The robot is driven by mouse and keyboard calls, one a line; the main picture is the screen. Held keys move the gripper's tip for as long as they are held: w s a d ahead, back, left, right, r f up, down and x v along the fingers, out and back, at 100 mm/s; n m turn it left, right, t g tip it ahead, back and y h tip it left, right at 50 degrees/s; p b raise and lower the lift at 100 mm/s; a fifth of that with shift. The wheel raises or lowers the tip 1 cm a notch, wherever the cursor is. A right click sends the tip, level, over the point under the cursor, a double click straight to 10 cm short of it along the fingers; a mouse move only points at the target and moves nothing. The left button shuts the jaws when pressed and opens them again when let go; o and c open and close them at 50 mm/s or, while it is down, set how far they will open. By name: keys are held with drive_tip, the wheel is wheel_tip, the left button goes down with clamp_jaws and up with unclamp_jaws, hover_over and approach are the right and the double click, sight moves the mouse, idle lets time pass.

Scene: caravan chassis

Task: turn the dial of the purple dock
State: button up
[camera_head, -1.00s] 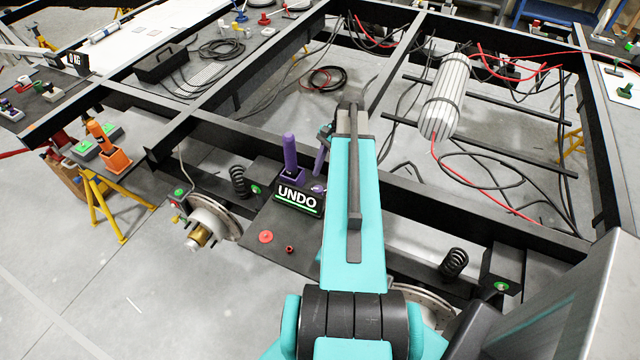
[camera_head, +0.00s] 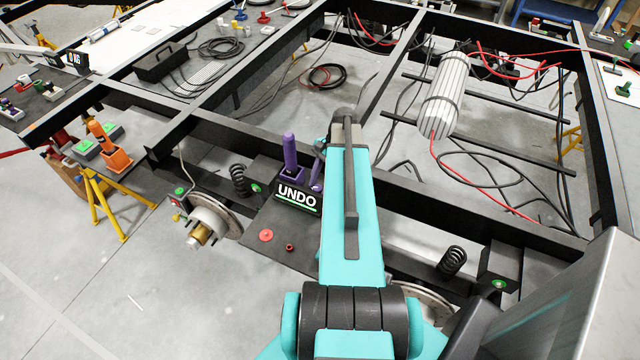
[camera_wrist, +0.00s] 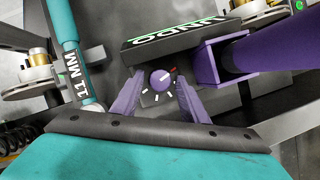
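The purple dock shows in the head view as a purple socket with an upright purple handle (camera_head: 290,155), beside a black sign reading UNDO (camera_head: 297,197). In the wrist view the sign (camera_wrist: 172,38) is upside down and the purple socket (camera_wrist: 207,64) is at the right. The round purple dial (camera_wrist: 161,79) sits on a dark face with white ticks and a red mark. Its white pointer line slants toward the upper right. My gripper (camera_wrist: 158,88) has purple fingers, open on either side of the dial, with gaps visible. In the head view my arm partly hides the dial area.
A teal tool marked 11 MM (camera_wrist: 69,66) stands left of my gripper in the wrist view. A red disc (camera_head: 266,235) and a small red part (camera_head: 289,247) lie on the dark plate. Chassis beams surround the dock. An orange holder (camera_head: 117,160) stands farther left.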

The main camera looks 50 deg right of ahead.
drive_tip(key=c, duration=0.8)
drive_tip(key=shift+c, duration=0.2)
drive_tip(key=shift+m, duration=0.5)
drive_tip(key=m, duration=0.1)
drive_tip(key=m+t, duration=0.1)
drive_tip(key=m, duration=0.2)
drive_tip(key=shift+s+a+t+h, duration=0.15)
drive_tip(key=shift+s+t+h, duration=0.1)
drive_tip(key=shift+t+h, duration=0.15)
drive_tip(key=shift+r+m+t+h, duration=0.1)
drive_tip(key=shift+m+t+h, duration=0.45)
drive_tip(key=shift+m, duration=1.35)
drive_tip(key=o, duration=1)
drive_tip(key=shift+o, duration=0.2)
drive_tip(key=shift+a, duration=0.1)
